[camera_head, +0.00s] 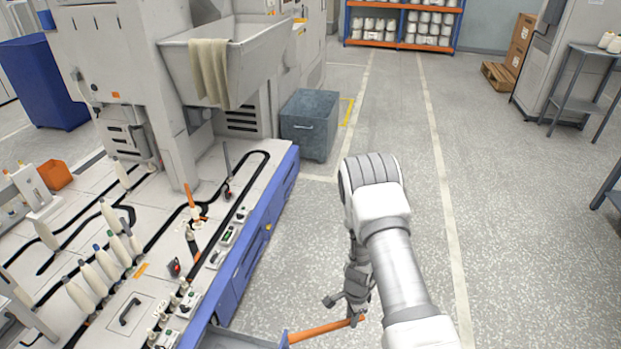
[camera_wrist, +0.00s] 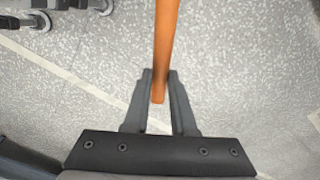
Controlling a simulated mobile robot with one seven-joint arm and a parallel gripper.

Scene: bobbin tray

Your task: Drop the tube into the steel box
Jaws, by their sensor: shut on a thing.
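My gripper (camera_head: 352,310) is shut on an orange tube (camera_head: 322,331) above the floor at the bottom middle of the head view. The tube points left from the fingers, towards a grey open-looking container (camera_head: 236,341) with a blue corner, cut off by the bottom edge. In the wrist view the tube (camera_wrist: 166,40) runs up from between the fingers of my gripper (camera_wrist: 159,84), its near end just inside them. A grey-blue steel box (camera_head: 311,122) with a front handle stands on the floor beyond the machine's end; its inside is not visible.
A long machine bench (camera_head: 240,215) with a blue side, carrying several bobbins and black tracks, fills the left. A shelf (camera_head: 403,25) of white bobbins stands at the back. A grey side table (camera_head: 585,85) is at the right. The floor (camera_head: 510,240) right of my arm is clear.

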